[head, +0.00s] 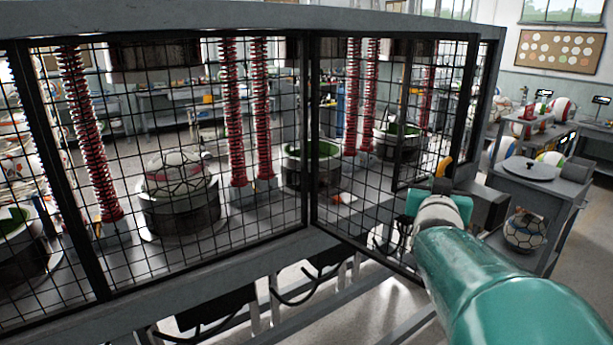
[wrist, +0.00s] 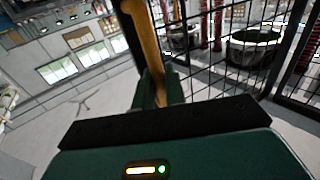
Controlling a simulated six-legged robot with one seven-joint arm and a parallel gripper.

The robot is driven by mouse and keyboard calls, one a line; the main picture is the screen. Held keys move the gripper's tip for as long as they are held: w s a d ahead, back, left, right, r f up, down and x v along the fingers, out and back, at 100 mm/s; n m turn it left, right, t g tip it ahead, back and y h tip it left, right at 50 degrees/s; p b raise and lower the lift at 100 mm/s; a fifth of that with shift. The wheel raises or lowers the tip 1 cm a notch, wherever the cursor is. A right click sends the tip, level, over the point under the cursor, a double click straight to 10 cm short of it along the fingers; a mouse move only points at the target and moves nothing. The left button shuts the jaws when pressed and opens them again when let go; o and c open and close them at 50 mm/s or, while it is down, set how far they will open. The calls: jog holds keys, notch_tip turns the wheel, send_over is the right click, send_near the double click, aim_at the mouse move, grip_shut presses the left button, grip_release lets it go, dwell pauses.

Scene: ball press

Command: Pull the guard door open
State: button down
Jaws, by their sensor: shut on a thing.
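The guard door (head: 365,215) is a dark-framed black mesh panel on the right part of the press enclosure. Its lower rail slants out toward me, away from the line of the fixed mesh, so it appears to stand ajar. Its yellow handle (head: 445,167) shows just beyond my gripper (head: 438,190) in the head view. In the wrist view the yellow handle (wrist: 146,45) runs up between the green fingers of my gripper (wrist: 158,90), which is shut on it. The lower end of the handle is hidden by the fingers and gripper body.
Behind the mesh are red springs (head: 232,110) and round press moulds, one with a patterned ball (head: 180,172). A grey cabinet (head: 530,185) with a ball on its lower shelf stands right of my arm. Open floor (head: 380,310) lies in front of the enclosure.

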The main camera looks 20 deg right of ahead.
jog(key=c, duration=1.5)
grip_release()
jog(key=shift+w+a, duration=0.15)
jog(key=shift+w, duration=0.1)
jog(key=shift+c, duration=0.2)
jog(key=shift+s, duration=0.15)
